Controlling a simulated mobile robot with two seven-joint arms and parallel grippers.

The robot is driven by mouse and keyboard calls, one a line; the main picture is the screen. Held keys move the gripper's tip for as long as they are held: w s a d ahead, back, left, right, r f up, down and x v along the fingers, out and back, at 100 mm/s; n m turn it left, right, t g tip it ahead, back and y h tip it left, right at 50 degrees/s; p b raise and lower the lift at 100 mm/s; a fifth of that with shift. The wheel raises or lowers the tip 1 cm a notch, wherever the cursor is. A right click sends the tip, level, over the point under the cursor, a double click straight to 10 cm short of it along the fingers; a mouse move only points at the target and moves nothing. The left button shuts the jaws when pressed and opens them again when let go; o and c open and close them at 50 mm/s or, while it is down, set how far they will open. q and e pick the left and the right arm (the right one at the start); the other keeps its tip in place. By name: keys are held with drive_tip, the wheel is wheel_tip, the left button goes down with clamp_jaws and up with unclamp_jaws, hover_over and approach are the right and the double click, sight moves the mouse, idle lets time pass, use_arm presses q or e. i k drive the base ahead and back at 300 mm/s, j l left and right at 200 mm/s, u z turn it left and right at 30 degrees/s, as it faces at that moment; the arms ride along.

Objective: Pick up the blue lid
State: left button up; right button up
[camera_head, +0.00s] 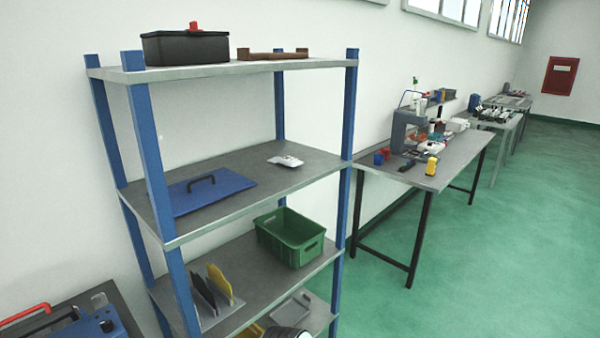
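The blue lid (215,191) is a flat blue panel with a dark handle (201,181) on top. It lies on the middle shelf (250,170) of a rack, towards the left side. The left front post of the rack stands just beside its left end. Neither of my grippers shows in the head view.
The rack has blue posts (346,110). A white object (285,161) lies right of the lid. A green crate (291,236) stands on the shelf below, and a black box (185,47) on top. A cluttered workbench (440,175) stands at right; green floor (490,270) is clear.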

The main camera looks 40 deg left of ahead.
sight(189, 195)
drive_tip(key=i, duration=1.65)
drive_tip(key=i+u, duration=0.2)
drive_tip(key=u, duration=0.2)
drive_tip(key=i+l+u, duration=0.1)
drive_tip(key=u, duration=0.35)
drive_tip(key=i+l+u, duration=0.15)
drive_tip(key=u, duration=0.25)
drive_tip(key=i+u, duration=0.1)
drive_tip(key=u, duration=1.7)
